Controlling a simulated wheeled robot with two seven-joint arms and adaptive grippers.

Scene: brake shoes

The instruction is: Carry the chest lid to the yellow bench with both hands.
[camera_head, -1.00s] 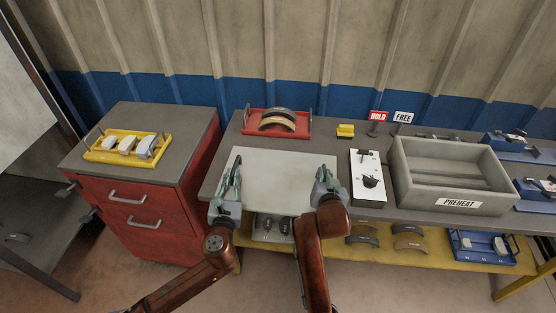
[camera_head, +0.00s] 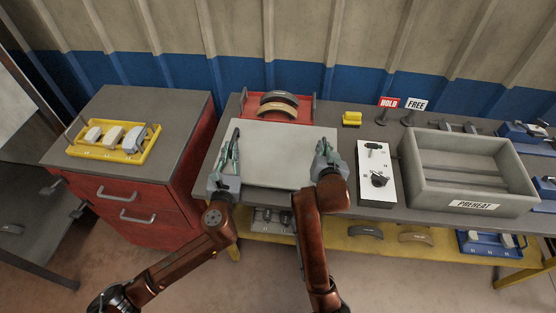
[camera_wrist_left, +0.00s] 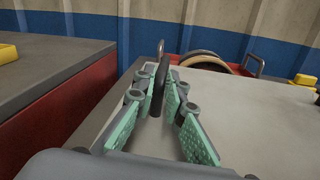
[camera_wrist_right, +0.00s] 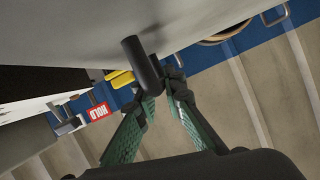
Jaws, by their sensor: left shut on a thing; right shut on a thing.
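The chest lid (camera_head: 275,150) is a pale grey flat panel, held level between my two grippers over the left part of the yellow bench (camera_head: 352,205). The bench has a grey top with yellow legs and a yellow lower shelf. My left gripper (camera_head: 232,148) is shut on a dark handle post (camera_wrist_left: 158,98) at the lid's left edge. My right gripper (camera_head: 323,152) is shut on a dark post (camera_wrist_right: 140,62) at its right edge. The lid hides much of the bench top, and I cannot tell whether it touches it.
A red tray with brake shoes (camera_head: 277,101) stands just behind the lid, partly covered by it. A white switch panel (camera_head: 375,187) is close on the right, then an open grey PREHEAT box (camera_head: 425,200). A red cabinet (camera_head: 185,200) stands left with a yellow tray (camera_head: 83,149).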

